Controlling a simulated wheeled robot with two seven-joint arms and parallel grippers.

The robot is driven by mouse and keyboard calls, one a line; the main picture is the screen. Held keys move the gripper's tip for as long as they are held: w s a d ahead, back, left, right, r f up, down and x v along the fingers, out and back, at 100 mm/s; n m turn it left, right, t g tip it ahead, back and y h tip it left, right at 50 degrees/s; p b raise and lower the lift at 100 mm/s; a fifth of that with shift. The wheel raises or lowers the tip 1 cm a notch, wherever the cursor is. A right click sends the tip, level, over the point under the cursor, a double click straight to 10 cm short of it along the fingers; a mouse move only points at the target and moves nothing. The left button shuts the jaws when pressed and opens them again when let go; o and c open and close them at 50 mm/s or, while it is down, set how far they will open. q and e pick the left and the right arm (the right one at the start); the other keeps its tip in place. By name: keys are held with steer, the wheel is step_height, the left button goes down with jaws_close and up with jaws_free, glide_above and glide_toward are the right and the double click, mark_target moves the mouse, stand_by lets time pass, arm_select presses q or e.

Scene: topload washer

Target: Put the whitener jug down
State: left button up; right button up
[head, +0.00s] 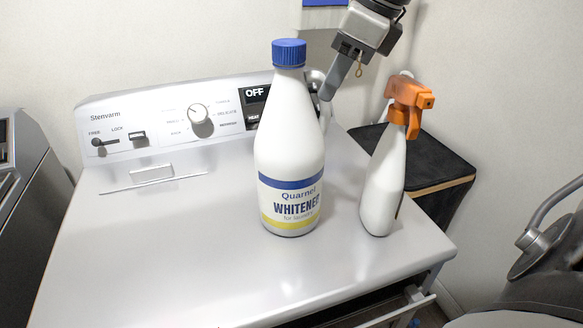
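The whitener jug (290,150) is a white bottle with a blue cap and a blue and yellow label. It stands upright on the white top of the washer (150,250), with its label toward me. My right gripper (361,64) is above and to the right of the jug, beyond it toward the back wall. Its fingers look apart, with nothing between them, and it appears clear of the jug. One finger points down and left, close to the jug's outline. My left gripper is not in view.
A white spray bottle with an orange trigger (409,98) stands just right of the jug. The control panel (180,115) runs along the washer's back. A dark box-like stand (430,170) is behind at the right. The washer top left of the jug is clear.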

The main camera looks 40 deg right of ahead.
steer(key=shift+w+a+f, duration=0.1)
steer(key=shift+w+f, duration=0.15)
steer(key=shift+f, duration=0.35)
jaws_close()
stand_by(0.9)
